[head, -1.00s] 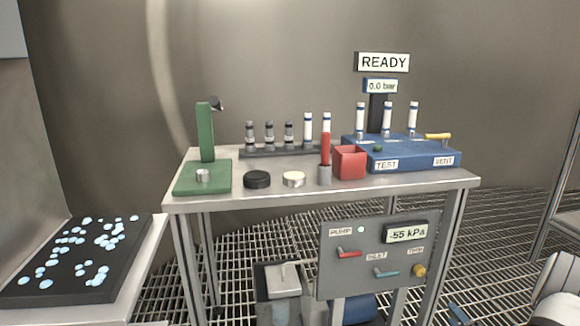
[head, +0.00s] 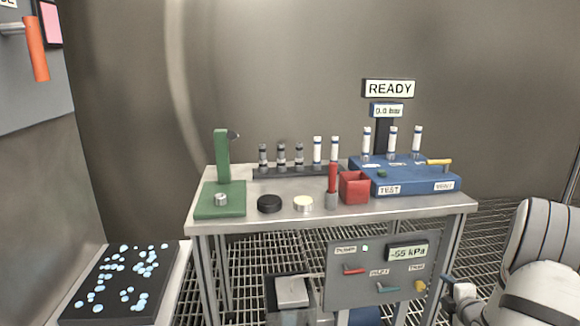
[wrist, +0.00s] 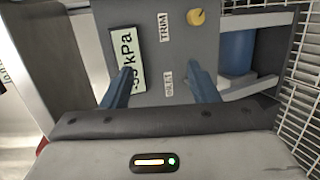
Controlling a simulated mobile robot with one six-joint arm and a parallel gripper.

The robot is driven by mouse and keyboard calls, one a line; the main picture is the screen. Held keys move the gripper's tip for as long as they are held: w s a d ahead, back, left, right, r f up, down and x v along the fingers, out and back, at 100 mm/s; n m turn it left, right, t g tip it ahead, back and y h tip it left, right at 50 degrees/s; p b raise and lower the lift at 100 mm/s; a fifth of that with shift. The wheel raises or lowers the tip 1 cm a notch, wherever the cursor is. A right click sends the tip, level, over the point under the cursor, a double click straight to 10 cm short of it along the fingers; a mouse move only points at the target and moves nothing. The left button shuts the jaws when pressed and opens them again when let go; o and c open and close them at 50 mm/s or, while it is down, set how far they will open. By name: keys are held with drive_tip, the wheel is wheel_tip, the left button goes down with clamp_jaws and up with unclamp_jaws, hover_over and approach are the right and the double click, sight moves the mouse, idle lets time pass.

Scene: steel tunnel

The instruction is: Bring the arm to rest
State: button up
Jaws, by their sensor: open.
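My gripper (wrist: 159,68) shows in the wrist view with its two blue fingers apart and nothing between them. Beyond the fingers is the grey pump panel, with its pressure display (wrist: 123,66) and yellow TRIM knob (wrist: 196,17). In the head view, my white arm (head: 540,255) reaches in from the lower right. I cannot tell from these views how far the fingers are from the panel.
A steel bench (head: 290,219) carries a green stand (head: 222,160), vials in a rack, a red box (head: 354,188) and a blue test block (head: 415,178). A black tray (head: 84,304) with pale blue spots lies at the lower left. The floor is open grating.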

drive_tip(key=s+a+r+m+g+h+p, duration=0.1)
drive_tip(key=s+a+r+m+g+p, duration=0.15)
drive_tip(key=a+r+p, duration=0.45)
drive_tip(key=s+a+r+m+g+p, duration=0.1)
drive_tip(key=s+a+r+m+p, duration=0.2)
drive_tip(key=r, duration=0.9)
drive_tip(key=s+a+r+m+g+h+p, duration=0.1)
drive_tip(key=a+r+m+g+p, duration=0.1)
drive_tip(key=a+r+m+p, duration=0.55)
drive_tip(key=s+a+r+m+g+y+p, duration=0.1)
drive_tip(key=s+a+r+m+g+p, duration=0.1)
drive_tip(key=s+a+r+p, duration=0.2)
drive_tip(key=s+a+r+m+g+y+p, duration=0.2)
drive_tip(key=s+a+r+p, duration=0.3)
drive_tip(key=s+a+r, duration=0.5)
drive_tip(key=s+r+g, duration=0.1)
drive_tip(key=s, duration=0.4)
drive_tip(key=shift+s+a+r+g, duration=0.25)
drive_tip(key=shift+s+a+g, duration=0.1)
drive_tip(key=shift+s, duration=0.05)
